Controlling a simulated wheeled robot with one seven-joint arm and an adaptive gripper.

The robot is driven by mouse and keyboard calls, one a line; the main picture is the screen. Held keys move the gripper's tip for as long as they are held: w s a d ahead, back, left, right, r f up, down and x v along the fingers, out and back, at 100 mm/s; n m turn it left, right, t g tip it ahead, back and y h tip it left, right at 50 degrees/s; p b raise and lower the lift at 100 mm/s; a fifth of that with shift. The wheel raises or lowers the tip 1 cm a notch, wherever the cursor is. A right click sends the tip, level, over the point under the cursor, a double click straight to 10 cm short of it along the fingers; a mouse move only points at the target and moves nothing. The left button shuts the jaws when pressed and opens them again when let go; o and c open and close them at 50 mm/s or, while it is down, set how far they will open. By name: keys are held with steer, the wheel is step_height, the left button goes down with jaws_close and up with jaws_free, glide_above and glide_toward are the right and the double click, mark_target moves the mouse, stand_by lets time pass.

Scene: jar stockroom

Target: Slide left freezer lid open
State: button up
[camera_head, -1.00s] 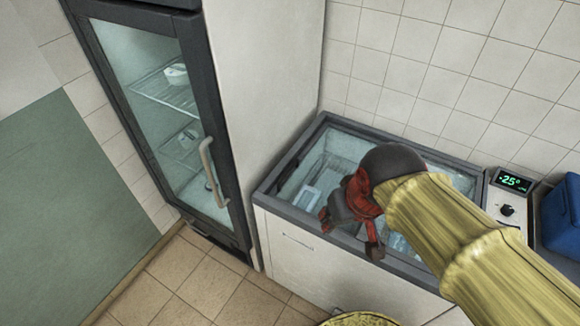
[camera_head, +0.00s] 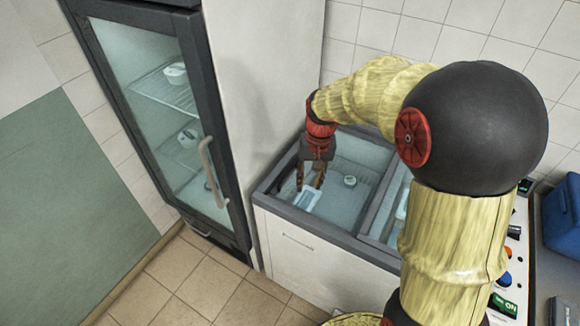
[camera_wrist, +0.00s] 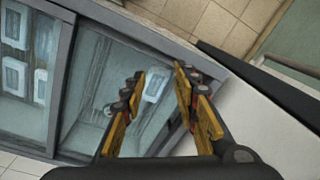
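The chest freezer (camera_head: 325,249) stands beside the upright fridge. Its left half (camera_head: 362,152) shows pale glass-like blue, with a white box (camera_head: 306,198) and a small round jar (camera_head: 350,181) visible inside. A grey bar (camera_head: 378,207) divides it from the right half; the bar also shows in the wrist view (camera_wrist: 59,85). I cannot tell how far the left lid is open. My gripper (camera_head: 310,182) points down over the left half, near its left end. In the wrist view its fingers (camera_wrist: 159,72) are apart and empty, with the white box seen beyond them. Contact with the lid is unclear.
The glass-door fridge (camera_head: 160,110) stands close on the left, with a pale side wall. A tiled wall is behind the freezer. A control panel (camera_head: 507,270) and a blue box (camera_head: 562,220) are at the right. My arm hides much of the right half.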

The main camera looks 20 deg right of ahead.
steer(key=w+f+m, duration=0.3)
steer(key=w+f, duration=0.5)
steer(key=w, duration=0.3)
steer(key=m+t, duration=0.1)
steer(key=m, duration=0.2)
glide_toward(289, 169)
steer(key=shift+y, duration=0.4)
steer(key=f, duration=0.2)
steer(key=f+b, duration=0.1)
steer(key=f, duration=0.2)
steer(key=w+f, duration=0.1)
steer(key=f, duration=0.2)
steer(key=shift+w+a+f+b, duration=0.1)
steer(key=shift+a+b, duration=0.05)
steer(key=shift+b, duration=0.25)
steer(key=shift+c, duration=0.3)
jaws_close()
